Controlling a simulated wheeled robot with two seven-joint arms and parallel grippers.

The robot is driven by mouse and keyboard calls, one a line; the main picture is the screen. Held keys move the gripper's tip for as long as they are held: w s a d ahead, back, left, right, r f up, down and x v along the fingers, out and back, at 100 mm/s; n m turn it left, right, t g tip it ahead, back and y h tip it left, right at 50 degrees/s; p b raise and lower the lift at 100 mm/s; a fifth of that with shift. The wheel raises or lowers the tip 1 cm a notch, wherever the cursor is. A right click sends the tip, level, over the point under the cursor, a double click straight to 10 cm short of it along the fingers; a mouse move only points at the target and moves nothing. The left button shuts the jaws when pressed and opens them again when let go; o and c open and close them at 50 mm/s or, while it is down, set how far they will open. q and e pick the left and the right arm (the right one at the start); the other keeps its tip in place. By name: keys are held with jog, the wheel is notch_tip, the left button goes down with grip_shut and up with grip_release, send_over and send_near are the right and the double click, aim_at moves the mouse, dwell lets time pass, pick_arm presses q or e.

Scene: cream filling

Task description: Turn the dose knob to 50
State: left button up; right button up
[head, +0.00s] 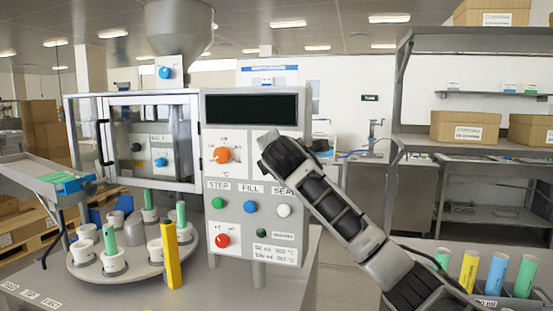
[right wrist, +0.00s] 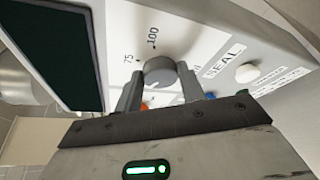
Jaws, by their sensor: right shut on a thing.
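The dose knob (right wrist: 158,67) is a grey round knob on the machine's light front panel. The printed marks 75 and 100 show beside it in the right wrist view; a 50 mark is not visible. My right gripper (right wrist: 160,78) is shut on the knob, one finger on each side. A small pale line shows on the knob's lower face, but I cannot read its setting surely. In the head view my right gripper (head: 270,142) covers the knob at the panel's right side. My left gripper is not in view.
Close to the knob are the dark display (head: 252,108), an orange knob (head: 222,154), the blue FILL button (head: 250,207) and the white SEAL button (head: 284,211). A round turntable (head: 140,268) with tubes stands left. A tube bin (head: 528,304) stands at lower right.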

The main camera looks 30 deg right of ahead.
jog(key=o, duration=1)
jog(key=shift+c, duration=0.2)
pick_arm(q)
jog(key=b, duration=0.1)
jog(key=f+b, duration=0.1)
jog(key=b, duration=0.1)
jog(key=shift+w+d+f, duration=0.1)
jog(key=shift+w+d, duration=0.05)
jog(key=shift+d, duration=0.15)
pick_arm(e)
jog(key=v, duration=1.6)
jog(key=shift+f, duration=0.1)
